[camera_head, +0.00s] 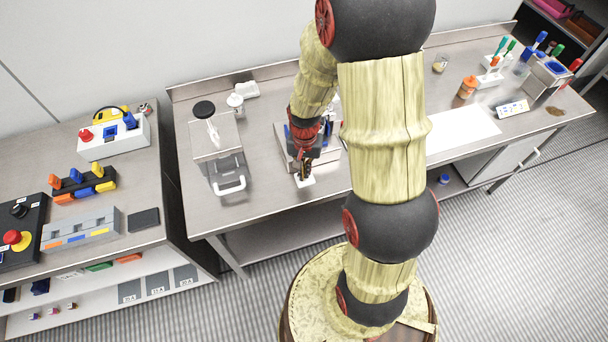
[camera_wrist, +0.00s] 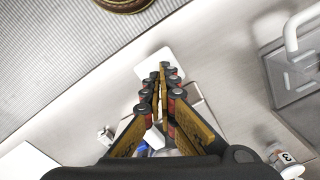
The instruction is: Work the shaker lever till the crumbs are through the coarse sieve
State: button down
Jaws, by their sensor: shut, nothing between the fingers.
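My gripper (camera_head: 304,172) points down over the front part of the middle bench, just above a small white plate (camera_head: 306,182). In the wrist view my gripper (camera_wrist: 161,72) is shut with nothing between its fingers, and the white plate (camera_wrist: 152,63) lies beyond the tips; I cannot tell whether they touch. A grey metal unit (camera_head: 329,160) stands behind my gripper and is largely hidden by it and my arm. Left of it stands a metal box with a white U-shaped handle (camera_head: 231,186); the handle also shows in the wrist view (camera_wrist: 291,32). I cannot make out the shaker lever, sieve or crumbs for certain.
A white jar (camera_head: 235,103) and a black-lidded container (camera_head: 203,109) stand at the bench's back left. A white sheet (camera_head: 462,129) and an orange bottle (camera_head: 467,87) are to the right. A side bench (camera_head: 135,180) holds switch boxes at left.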

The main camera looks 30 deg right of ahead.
jog(key=shift+f+b, duration=0.75)
jog(key=shift+f, duration=0.55)
jog(key=shift+r, duration=0.15)
jog(key=shift+r+p, duration=1.45)
jog(key=shift+r, duration=0.2)
jog(key=shift+f, duration=0.2)
